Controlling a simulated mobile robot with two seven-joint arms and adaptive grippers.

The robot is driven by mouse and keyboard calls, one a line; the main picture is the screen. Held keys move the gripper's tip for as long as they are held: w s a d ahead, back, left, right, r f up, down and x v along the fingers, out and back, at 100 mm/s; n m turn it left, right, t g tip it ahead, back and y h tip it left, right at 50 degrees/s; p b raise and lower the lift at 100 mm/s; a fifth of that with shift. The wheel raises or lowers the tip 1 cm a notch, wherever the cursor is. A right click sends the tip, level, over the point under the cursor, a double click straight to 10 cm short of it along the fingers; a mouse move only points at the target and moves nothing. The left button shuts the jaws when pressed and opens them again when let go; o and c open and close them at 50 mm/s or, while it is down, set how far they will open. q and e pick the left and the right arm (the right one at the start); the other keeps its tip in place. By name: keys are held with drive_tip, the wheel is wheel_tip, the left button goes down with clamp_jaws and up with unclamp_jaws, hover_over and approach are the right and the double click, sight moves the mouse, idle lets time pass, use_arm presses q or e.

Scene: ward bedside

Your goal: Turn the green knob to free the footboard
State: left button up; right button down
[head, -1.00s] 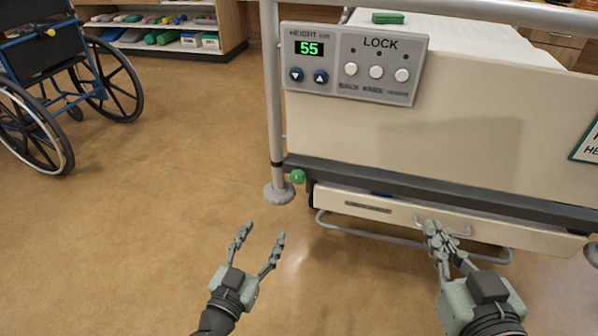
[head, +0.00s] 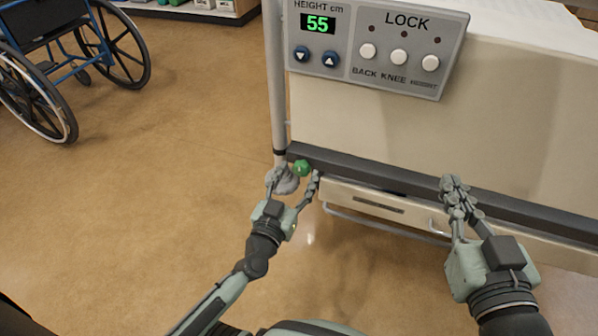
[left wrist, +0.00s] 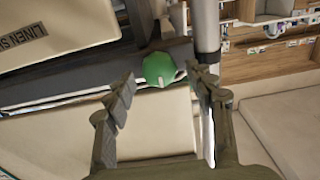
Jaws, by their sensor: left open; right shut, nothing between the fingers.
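The green knob (head: 302,168) sits at the left end of the dark rail, low on the footboard (head: 480,135), beside the upright post. My left gripper (head: 294,178) is open, with its fingertips just short of the knob and to either side of it in the head view. In the left wrist view the knob (left wrist: 159,69) shows just beyond and between the two open fingers, with a pale mark on its face. I cannot tell whether a finger touches it. My right gripper (head: 453,184) is shut and empty in front of the rail, above the drawer's right part.
A control panel (head: 378,45) reading 55 is on the footboard's upper left. A drawer (head: 365,203) with a rail handle is under the dark rail. The grey post (head: 279,100) stands just left of the knob. A wheelchair (head: 70,65) is at far left; floor between is clear.

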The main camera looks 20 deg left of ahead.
use_arm(q)
drive_tip(key=shift+w, duration=0.65)
use_arm(e)
drive_tip(key=shift+a+r, duration=0.1)
drive_tip(key=shift+r, duration=0.25)
